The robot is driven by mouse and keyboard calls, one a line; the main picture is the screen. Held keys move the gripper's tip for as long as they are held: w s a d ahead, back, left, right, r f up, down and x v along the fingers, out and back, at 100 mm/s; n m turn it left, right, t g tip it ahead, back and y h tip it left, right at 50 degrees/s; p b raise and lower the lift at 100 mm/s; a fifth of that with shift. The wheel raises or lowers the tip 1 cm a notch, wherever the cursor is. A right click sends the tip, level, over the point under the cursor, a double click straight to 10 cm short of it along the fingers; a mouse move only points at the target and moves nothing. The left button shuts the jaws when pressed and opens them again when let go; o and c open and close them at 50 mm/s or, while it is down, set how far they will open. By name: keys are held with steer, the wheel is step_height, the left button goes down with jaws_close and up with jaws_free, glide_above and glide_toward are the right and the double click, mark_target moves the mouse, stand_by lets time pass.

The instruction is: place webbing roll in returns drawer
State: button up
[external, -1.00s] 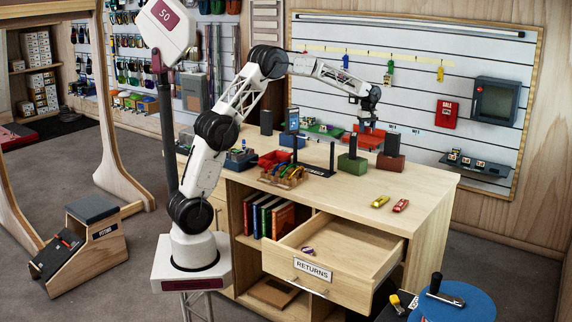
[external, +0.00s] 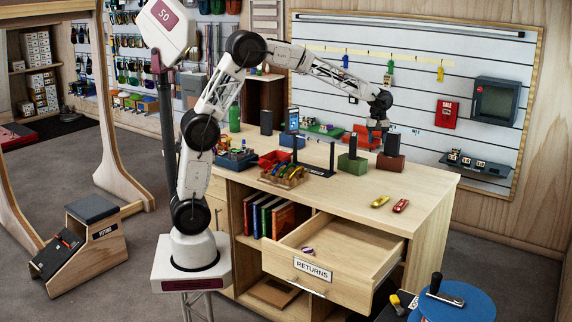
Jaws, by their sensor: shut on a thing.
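The returns drawer (external: 345,238) is pulled out at the front of the wooden bench, labelled RETURNS. A small purple and white item (external: 307,251) lies inside it, too small to name surely. My gripper (external: 376,134) is at the back right of the bench, pointing down, well above and behind the drawer. I cannot pick out the webbing roll for certain. A wooden rack (external: 284,176) on the bench holds several coloured items.
A brown block with a dark upright piece (external: 391,160) and a green one (external: 352,163) stand near my gripper. A yellow item (external: 380,202) and a red item (external: 401,206) lie at the bench's front right. The drawer is mostly empty.

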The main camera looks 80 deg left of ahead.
steer(key=s+d+m, duration=0.2)
steer(key=s+d, duration=0.6)
steer(key=d, duration=0.4)
steer(key=s+d+m, duration=0.2)
steer(key=s+d, duration=0.7)
steer(key=d, duration=0.3)
steer(key=s+d+f+m, duration=0.2)
steer(key=s+d, duration=0.4)
steer(key=s, duration=0.5)
steer(key=s+d+f+m, duration=0.1)
steer(key=s+d, duration=0.5)
steer(key=s, duration=0.6)
step_height(320, 180, down, 25)
steer(key=shift+d+f, duration=0.1)
steer(key=shift+f, duration=0.05)
steer(key=shift+w, duration=0.1)
steer(key=w+d, duration=0.2)
steer(key=w, duration=0.2)
steer(key=w+d+f, duration=0.1)
steer(key=w+d, duration=0.1)
steer(key=w, duration=0.3)
steer(key=w+d, duration=0.2)
steer(key=w, duration=0.3)
steer(key=shift+w+d+f, duration=0.2)
steer(key=shift+d, duration=0.1)
steer(key=shift+f, duration=0.1)
